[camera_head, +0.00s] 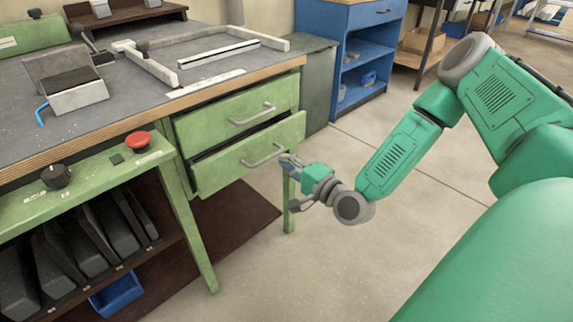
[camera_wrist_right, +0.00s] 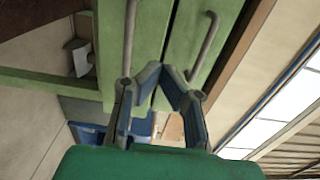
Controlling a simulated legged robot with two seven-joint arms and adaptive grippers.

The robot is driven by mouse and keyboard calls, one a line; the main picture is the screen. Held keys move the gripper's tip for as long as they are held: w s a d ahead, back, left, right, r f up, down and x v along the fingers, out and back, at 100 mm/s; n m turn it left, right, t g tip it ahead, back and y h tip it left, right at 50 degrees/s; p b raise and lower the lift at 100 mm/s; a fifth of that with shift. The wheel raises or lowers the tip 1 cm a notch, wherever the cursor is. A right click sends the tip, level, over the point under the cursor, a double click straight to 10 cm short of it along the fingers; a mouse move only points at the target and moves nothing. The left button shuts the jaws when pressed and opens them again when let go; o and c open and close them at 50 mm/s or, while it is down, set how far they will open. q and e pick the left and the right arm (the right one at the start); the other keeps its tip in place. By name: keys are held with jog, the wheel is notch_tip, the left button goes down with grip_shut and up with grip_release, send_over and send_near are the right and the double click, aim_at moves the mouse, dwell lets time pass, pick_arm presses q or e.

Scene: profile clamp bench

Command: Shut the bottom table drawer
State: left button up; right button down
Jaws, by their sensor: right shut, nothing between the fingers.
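The bottom drawer (camera_head: 225,168) is a green front with a grey bar handle (camera_head: 262,154). It sticks out a little from the table, its front standing forward of the upper drawer (camera_head: 220,117). My right gripper (camera_head: 289,162) is beside the bottom drawer's right end, with its fingers pointing toward the table. In the wrist view, its fingers (camera_wrist_right: 165,75) come together at the tips with nothing between them. That view also shows the bottom drawer front (camera_wrist_right: 150,35) and the upper drawer front (camera_wrist_right: 185,35). Whether the fingertips touch the drawer I cannot tell. My left gripper is out of view.
The green table has a wood-edged top (camera_head: 130,112) carrying clamps and a metal frame. A red button (camera_head: 138,140) and black knob (camera_head: 56,176) sit on the front panel. A blue cabinet (camera_head: 318,50) stands behind. The floor (camera_head: 290,270) in front of the drawers is clear.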

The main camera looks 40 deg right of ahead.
aim_at(255, 140)
jog(key=w, duration=0.3)
jog(key=w+b, duration=0.1)
jog(key=w, duration=0.2)
jog(key=w+b, duration=0.1)
jog(key=w, duration=0.2)
jog(key=shift+w+a+f, duration=0.15)
jog(key=shift+w+a, duration=0.05)
jog(key=shift+a, duration=0.1)
jog(key=shift+w+b, duration=0.3)
jog(key=shift+w, duration=0.15)
jog(key=w+b, duration=0.1)
jog(key=w, duration=0.1)
jog(key=w+b, duration=0.1)
jog(key=w, duration=0.1)
jog(key=shift+a, duration=0.2)
jog(key=shift+r, duration=0.25)
